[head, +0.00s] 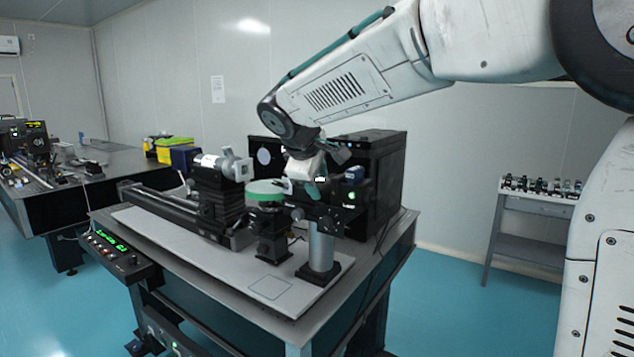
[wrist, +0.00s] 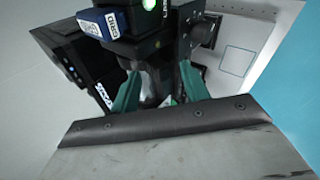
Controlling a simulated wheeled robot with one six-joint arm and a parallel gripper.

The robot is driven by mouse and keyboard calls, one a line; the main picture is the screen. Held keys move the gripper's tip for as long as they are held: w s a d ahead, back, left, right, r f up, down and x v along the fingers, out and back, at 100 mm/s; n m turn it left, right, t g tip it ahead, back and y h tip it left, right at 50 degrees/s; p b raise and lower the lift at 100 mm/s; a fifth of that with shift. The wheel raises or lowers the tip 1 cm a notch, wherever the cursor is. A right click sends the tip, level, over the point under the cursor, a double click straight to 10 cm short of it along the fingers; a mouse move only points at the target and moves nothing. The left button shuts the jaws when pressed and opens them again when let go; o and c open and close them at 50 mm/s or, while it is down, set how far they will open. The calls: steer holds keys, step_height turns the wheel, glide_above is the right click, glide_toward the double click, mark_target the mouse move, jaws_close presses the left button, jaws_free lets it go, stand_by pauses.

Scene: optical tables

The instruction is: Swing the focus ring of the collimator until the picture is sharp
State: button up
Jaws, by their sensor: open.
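My gripper (head: 300,187) is low over the right part of the optical table, at a dark instrument (head: 328,218) on a silver post. In the wrist view my gripper (wrist: 160,99) is open, one teal finger on each side of a dark rounded part (wrist: 152,82). Whether they touch it I cannot tell. This instrument bears a blue block (head: 353,174) marked GRID, also in the wrist view (wrist: 97,23), and a green light. I cannot make out a separate focus ring. The round pale screen (head: 264,157) is too small to judge for sharpness.
A green-topped round mount (head: 266,187) stands close left of my gripper. A large black box (head: 375,175) stands behind. A white cylinder (head: 208,160) sits on a black stage farther left. The front of the pale board (head: 225,270) is clear.

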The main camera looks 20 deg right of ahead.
mark_target(324, 182)
steer(key=shift+w+d+f, duration=0.15)
steer(key=shift+d+f, duration=0.05)
steer(key=shift+f, duration=0.1)
steer(key=c, duration=1)
steer(key=shift+w+d+r+g+y, duration=0.25)
steer(key=shift+d+r+g+y, duration=0.1)
steer(key=shift+r+g+y, duration=0.3)
steer(key=shift+w+d+r+g+y, duration=0.2)
steer(key=shift+r+g+y, duration=0.15)
steer(key=shift+y, duration=0.3)
steer(key=shift+w+d+r+g+y, duration=0.15)
steer(key=shift+d+r+g+y, duration=0.1)
steer(key=shift+g+y, duration=0.25)
steer(key=o, duration=1)
